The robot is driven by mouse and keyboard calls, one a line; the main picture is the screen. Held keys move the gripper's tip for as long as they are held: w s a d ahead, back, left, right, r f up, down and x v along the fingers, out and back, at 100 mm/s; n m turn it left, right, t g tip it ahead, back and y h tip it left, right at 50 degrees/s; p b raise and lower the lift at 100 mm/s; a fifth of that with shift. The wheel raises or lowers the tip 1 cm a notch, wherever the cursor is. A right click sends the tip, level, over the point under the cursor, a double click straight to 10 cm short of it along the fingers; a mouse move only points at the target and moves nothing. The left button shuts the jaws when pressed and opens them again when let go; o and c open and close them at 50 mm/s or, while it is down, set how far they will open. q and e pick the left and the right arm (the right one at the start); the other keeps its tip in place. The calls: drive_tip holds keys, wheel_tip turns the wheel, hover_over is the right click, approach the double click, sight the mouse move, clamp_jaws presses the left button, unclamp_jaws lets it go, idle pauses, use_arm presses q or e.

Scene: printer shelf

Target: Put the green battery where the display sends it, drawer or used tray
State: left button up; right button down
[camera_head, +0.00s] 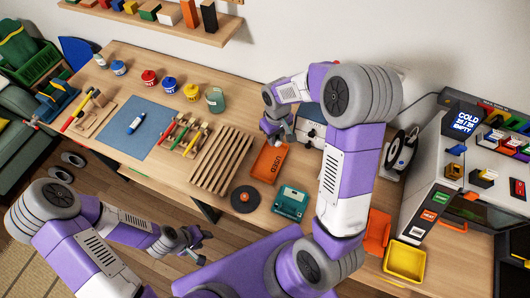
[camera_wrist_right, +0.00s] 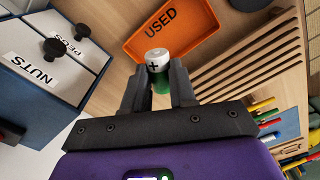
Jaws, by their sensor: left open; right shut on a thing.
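My right gripper (camera_head: 275,136) is shut on the green battery (camera_wrist_right: 158,66), which has a white end marked with a plus. In the right wrist view, the fingers (camera_wrist_right: 158,82) grip its green body. The orange used tray (camera_head: 268,165), labelled USED (camera_wrist_right: 140,45), lies close by; the battery's white end overlaps its near edge in that view. A drawer cabinet (camera_head: 308,127) has drawers labelled NUTS and PEGS (camera_wrist_right: 45,50), which look shut. A teal device (camera_head: 290,203) has a small display, too small to read. My left gripper (camera_head: 200,240) is open and empty near the front table edge.
A yellow bin (camera_head: 405,262) is at the right. A screen (camera_head: 466,122) on the printer reads COLD, 25/25, EMPTY. A blue mat (camera_head: 137,127) is further left.

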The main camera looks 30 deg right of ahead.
drive_tip(key=shift+s+f, duration=0.2)
drive_tip(key=shift+f, duration=0.2)
wheel_tip(320, 180, down, 5)
drive_tip(key=b, duration=0.4)
drive_tip(key=c, duration=0.8)
unclamp_jaws()
drive_tip(key=shift+r, duration=0.1)
wheel_tip(320, 180, up, 8)
drive_tip(key=shift+f+p, duration=0.25)
drive_tip(key=shift+p, duration=0.1)
